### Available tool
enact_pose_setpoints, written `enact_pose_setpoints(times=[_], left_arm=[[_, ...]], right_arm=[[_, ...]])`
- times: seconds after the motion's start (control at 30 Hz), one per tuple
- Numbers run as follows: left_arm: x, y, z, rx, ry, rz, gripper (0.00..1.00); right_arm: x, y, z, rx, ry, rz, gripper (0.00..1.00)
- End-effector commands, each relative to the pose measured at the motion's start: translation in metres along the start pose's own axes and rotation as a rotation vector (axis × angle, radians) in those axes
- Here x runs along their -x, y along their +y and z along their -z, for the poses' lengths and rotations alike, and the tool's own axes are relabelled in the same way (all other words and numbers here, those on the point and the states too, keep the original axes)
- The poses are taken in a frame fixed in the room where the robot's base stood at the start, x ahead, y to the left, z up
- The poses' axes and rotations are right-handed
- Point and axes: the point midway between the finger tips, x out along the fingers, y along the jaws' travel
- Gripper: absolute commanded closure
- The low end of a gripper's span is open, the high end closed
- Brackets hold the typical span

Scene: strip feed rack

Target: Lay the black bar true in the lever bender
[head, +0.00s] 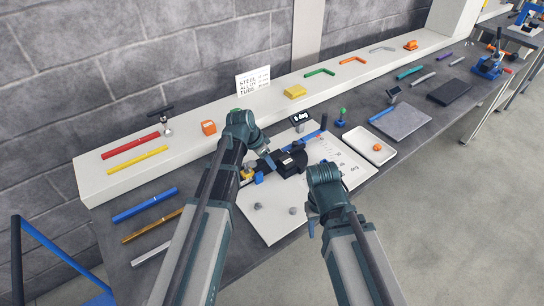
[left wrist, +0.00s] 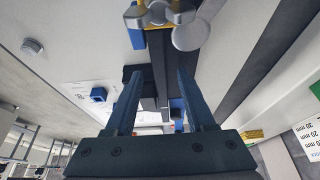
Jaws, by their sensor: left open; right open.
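The lever bender (head: 291,160) stands on a white board in the middle of the bench, with a black body and a blue lever (head: 312,136). In the left wrist view, a dark strip that looks like the black bar (left wrist: 158,68) runs toward a yellow-and-blue fitting (left wrist: 158,20). My left gripper (left wrist: 160,88) is open, its fingers on either side of this strip; I cannot tell whether they touch it. In the head view the left arm partly hides the bar and the bender's left end. My right gripper (head: 312,222) is open and empty at the bender's front right.
Blue, brown and grey bars (head: 150,228) lie at the bench's left. A white shelf (head: 220,135) with coloured pieces runs behind. A small display (head: 300,118) stands behind the bender. A white tray (head: 368,148) and grey plate (head: 402,121) are to the right.

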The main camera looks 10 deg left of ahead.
Motion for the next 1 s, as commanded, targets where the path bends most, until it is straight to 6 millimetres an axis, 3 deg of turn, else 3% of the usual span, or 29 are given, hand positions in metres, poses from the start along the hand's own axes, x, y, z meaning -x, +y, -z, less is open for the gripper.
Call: enact_pose_setpoints(times=[0.37,1.0], left_arm=[[0.017,0.0,0.001,0.001,0.0,0.0,0.45],[0.119,0.0,0.002,0.001,0.0,0.0,0.45]], right_arm=[[0.016,0.002,-0.001,0.0,0.0,0.0,0.5],[0.11,0.011,-0.006,0.002,0.0,0.0,0.5]])
